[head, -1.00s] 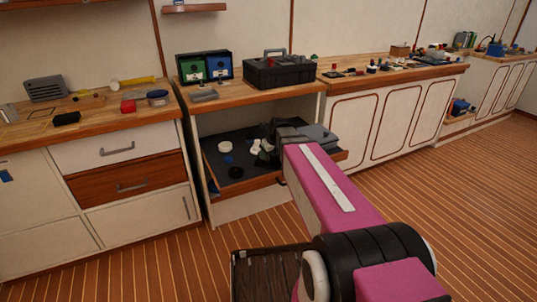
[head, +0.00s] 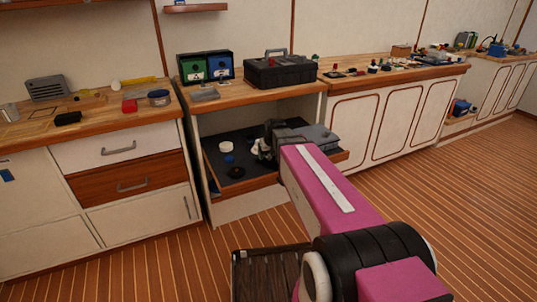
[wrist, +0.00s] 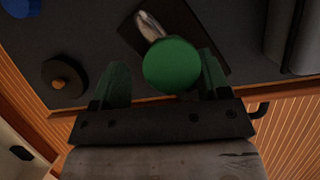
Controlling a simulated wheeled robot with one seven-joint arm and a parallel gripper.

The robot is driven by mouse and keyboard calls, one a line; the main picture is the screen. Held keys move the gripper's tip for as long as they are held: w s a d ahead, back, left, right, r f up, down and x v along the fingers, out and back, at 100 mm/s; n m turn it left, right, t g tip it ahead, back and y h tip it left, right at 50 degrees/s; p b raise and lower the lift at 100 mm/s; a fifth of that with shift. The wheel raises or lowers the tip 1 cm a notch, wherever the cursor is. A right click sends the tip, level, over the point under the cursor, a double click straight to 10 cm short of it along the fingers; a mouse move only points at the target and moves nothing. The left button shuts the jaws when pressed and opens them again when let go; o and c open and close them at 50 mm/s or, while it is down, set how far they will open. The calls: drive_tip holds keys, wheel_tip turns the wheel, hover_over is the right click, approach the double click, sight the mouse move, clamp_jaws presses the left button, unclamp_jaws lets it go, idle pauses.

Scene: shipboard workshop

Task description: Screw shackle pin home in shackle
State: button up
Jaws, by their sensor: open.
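In the wrist view a round green disc (wrist: 170,65), seemingly the shackle pin's head, lies between the two green fingertips of my gripper (wrist: 164,80). The jaws are open, with a visible gap on the left of the disc; the right finger is closer to it. A shiny metal piece (wrist: 149,26), which may be the shackle, shows just beyond the disc on a dark block (wrist: 190,20). The disc hides most of it, so I cannot tell how far the pin is in. In the head view my gripper (head: 266,143) is over the pull-out tray, its fingertips unclear.
A grey box (wrist: 293,38) stands close on the right. A counter (head: 240,93) with a black toolbox (head: 281,72) overhangs the tray.

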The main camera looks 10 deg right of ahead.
drive_tip(key=n, duration=0.2)
drive_tip(key=n+y, duration=0.1)
drive_tip(key=n, duration=0.1)
drive_tip(key=shift+d+g+y, duration=0.3)
drive_tip(key=shift+d+g, duration=0.1)
drive_tip(key=shift+s, duration=0.1)
drive_tip(key=shift+n, duration=0.3)
drive_tip(key=shift+d+n+g, duration=0.25)
drive_tip(key=shift+n+g, duration=0.05)
drive_tip(key=shift+n, duration=0.5)
drive_tip(key=shift+d+n+g+y, duration=0.15)
drive_tip(key=shift+n+y, duration=0.15)
drive_tip(key=shift+n, duration=0.35)
drive_tip(key=shift+n+g+y, duration=0.15)
drive_tip(key=shift+n+y, duration=0.15)
drive_tip(key=shift+n, duration=0.35)
